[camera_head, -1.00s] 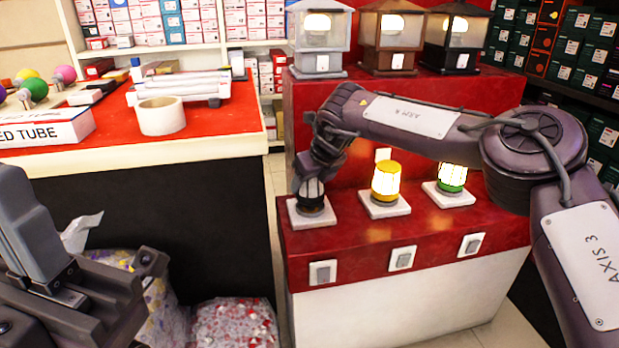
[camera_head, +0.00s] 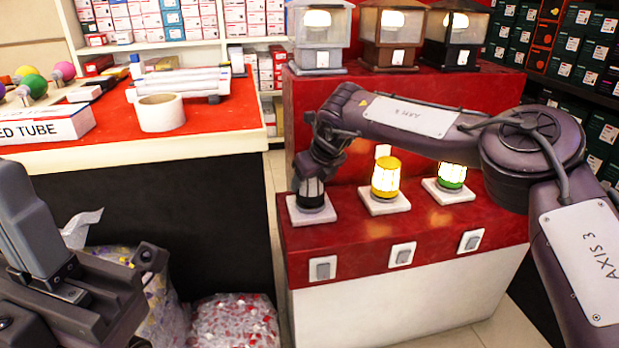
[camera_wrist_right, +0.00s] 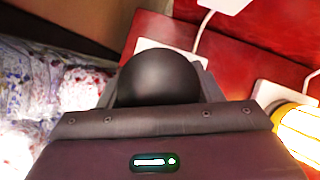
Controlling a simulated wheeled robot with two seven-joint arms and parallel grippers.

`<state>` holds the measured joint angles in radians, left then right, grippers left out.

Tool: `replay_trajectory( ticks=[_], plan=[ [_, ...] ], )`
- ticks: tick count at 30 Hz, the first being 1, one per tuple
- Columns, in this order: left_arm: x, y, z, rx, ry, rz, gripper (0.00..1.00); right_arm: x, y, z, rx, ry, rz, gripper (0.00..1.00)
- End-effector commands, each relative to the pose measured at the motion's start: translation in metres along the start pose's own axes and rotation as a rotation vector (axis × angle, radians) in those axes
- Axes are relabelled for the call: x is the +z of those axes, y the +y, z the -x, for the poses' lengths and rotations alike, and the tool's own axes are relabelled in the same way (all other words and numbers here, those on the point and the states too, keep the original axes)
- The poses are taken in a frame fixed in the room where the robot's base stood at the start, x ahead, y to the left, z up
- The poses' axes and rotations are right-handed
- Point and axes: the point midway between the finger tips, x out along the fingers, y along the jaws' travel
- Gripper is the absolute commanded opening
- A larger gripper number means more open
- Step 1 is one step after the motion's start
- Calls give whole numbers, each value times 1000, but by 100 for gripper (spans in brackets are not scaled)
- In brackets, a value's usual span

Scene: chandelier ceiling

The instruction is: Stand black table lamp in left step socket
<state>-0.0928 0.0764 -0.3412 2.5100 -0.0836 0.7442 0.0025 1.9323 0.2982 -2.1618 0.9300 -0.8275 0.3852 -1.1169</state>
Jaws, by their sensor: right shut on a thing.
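The black table lamp (camera_head: 311,192) is upright at the left white socket plate (camera_head: 323,216) on the red step. My right gripper (camera_head: 312,178) is shut on the lamp from above and hides its upper part in the head view. I cannot tell if its base is fully seated. In the right wrist view the lamp's black dome (camera_wrist_right: 155,78) shows in front of the gripper, with part of the white plate (camera_wrist_right: 148,45) behind it. My left gripper (camera_head: 125,285) is at the lower left, away from the lamp; its jaw state is unclear.
A yellow lamp (camera_head: 386,178) and a green lamp (camera_head: 452,177) stand lit on plates to the right. Switches (camera_head: 323,269) line the step's front. Several lanterns (camera_head: 320,38) stand on the upper step. A counter with a tape roll (camera_head: 160,113) is left.

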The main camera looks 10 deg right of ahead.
Motion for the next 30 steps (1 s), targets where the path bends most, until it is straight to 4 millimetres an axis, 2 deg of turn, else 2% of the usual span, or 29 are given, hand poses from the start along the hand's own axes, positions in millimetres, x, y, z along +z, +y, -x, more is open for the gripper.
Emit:
replay_trajectory(
  ticks=[17, 18, 21, 24, 30],
  plan=[
    [0, 0, -1, 0, 0, 0, 0, -4, 0, -7, 0, -2, 0, 30],
    [0, 0, -1, 0, 0, 0, 0, -4, 0, -7, 0, -2, 0, 60],
    [0, 0, -1, 0, 0, 0, 0, -4, 0, -7, 0, -2, 0, 74],
    [0, 0, -1, 0, 0, 0, 0, -4, 0, -7, 0, -2, 0, 85],
    [0, 0, -1, 0, 0, 0, 0, -5, 0, -8, 0, 1, 0, 85]
  ],
)
